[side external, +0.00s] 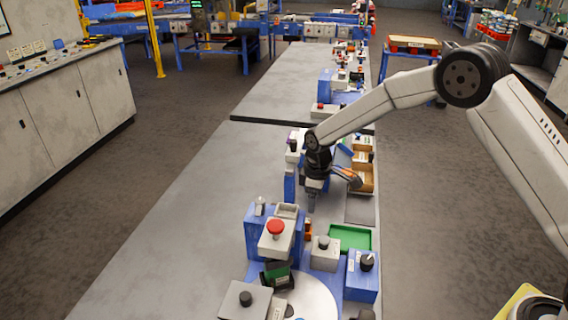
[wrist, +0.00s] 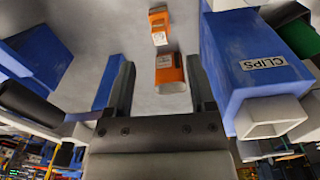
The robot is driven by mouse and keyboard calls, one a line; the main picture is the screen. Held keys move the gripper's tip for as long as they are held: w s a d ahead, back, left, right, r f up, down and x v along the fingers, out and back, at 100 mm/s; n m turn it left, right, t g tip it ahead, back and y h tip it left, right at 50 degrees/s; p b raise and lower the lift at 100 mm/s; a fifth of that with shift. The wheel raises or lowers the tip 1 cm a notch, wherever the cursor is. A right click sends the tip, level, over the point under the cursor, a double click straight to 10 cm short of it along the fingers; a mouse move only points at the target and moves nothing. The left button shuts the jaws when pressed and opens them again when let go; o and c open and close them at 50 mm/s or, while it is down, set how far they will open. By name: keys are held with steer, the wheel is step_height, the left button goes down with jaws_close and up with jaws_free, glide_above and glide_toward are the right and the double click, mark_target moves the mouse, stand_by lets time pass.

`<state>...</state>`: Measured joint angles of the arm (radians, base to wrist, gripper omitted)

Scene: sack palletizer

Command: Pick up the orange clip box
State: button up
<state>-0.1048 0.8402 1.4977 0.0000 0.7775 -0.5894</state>
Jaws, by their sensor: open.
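In the wrist view, two small orange boxes stand in line on the grey surface: a nearer orange box (wrist: 170,72) with a pale open end, and a farther orange box (wrist: 159,25) with a white label. I cannot tell which of them is the clip box. My gripper (wrist: 160,62) is open and empty, with the nearer orange box between the lines of its two fingers. In the side view, my gripper (side external: 312,202) points down above the bench, and an orange box (side external: 308,230) shows partly hidden behind a blue block.
A blue holder labelled CLIPS (wrist: 262,62) with a white open end stands close at right in the wrist view. Blue blocks (wrist: 38,50) flank the left. In the side view, a red-button box (side external: 276,236) and green tray (side external: 350,238) are near. The bench's left (side external: 190,220) is clear.

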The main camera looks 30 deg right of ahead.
mark_target(306, 228)
steer(key=shift+w+a+f+n, duration=0.25)
steer(key=shift+w+f, duration=0.3)
steer(key=shift+w+a+f+n, duration=0.25)
steer(key=shift+w+f, duration=0.25)
steer(key=shift+f, duration=0.05)
steer(key=shift+f, duration=0.1)
steer(key=shift+f, duration=1.2)
steer(key=shift+s+f, duration=0.1)
steer(key=shift+s+f, duration=0.1)
steer(key=shift+f, duration=2.4)
jaws_close()
